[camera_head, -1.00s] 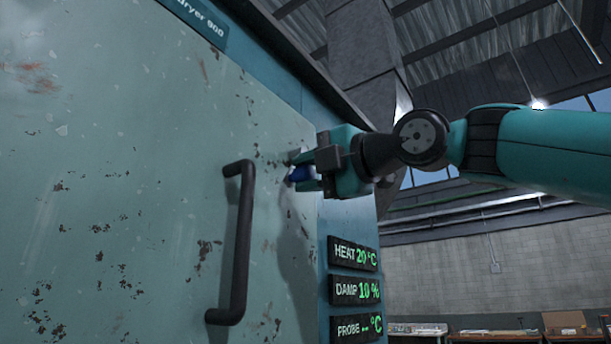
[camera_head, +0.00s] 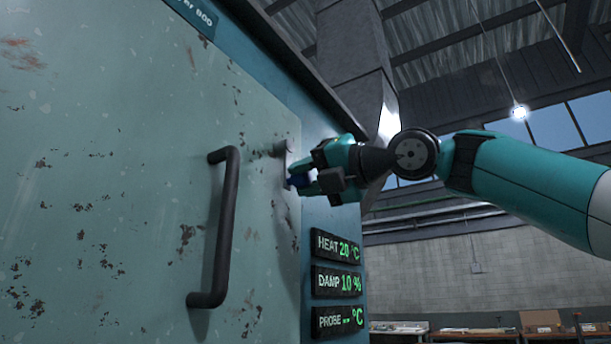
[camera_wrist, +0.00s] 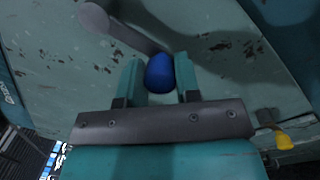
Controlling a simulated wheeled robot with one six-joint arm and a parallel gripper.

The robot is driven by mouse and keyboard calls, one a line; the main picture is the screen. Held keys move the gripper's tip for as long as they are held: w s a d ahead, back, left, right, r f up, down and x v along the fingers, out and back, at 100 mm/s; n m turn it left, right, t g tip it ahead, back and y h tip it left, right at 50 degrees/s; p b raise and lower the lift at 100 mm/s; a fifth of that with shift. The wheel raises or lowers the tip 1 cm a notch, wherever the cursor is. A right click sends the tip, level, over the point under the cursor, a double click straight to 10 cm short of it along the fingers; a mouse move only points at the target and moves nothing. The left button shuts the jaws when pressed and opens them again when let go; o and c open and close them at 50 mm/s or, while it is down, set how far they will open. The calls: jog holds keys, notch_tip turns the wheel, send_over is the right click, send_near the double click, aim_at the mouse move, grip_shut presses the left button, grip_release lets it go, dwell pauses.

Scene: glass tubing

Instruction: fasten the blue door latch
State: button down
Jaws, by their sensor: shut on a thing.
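The latch's blue knob (camera_head: 301,180) shows at the door's right edge in the head view, partly hidden by my gripper. In the wrist view the rounded blue knob (camera_wrist: 159,72) sits between my two teal fingers. My gripper (camera_wrist: 159,82) is shut on it, one finger on each side. A grey lever (camera_wrist: 138,40) runs from the knob to a round end at the upper left of the wrist view. A grey latch part (camera_head: 283,150) stands out from the door just above and left of my gripper (camera_head: 308,182) in the head view.
The pale, chipped dryer door (camera_head: 120,170) carries a dark vertical handle (camera_head: 228,230) left of my gripper. Display panels (camera_head: 338,282) are below my gripper. A yellow-tipped part (camera_wrist: 284,140) shows at the right of the wrist view. Open room lies to the right.

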dwell(0.3)
jog(key=c, duration=0.8)
grip_release()
jog(key=b+v, duration=0.4)
jog(key=v, duration=1.3)
jog(key=shift+s+d+f+b, duration=0.1)
jog(key=shift+d+b, duration=0.15)
jog(key=shift+b, duration=0.1)
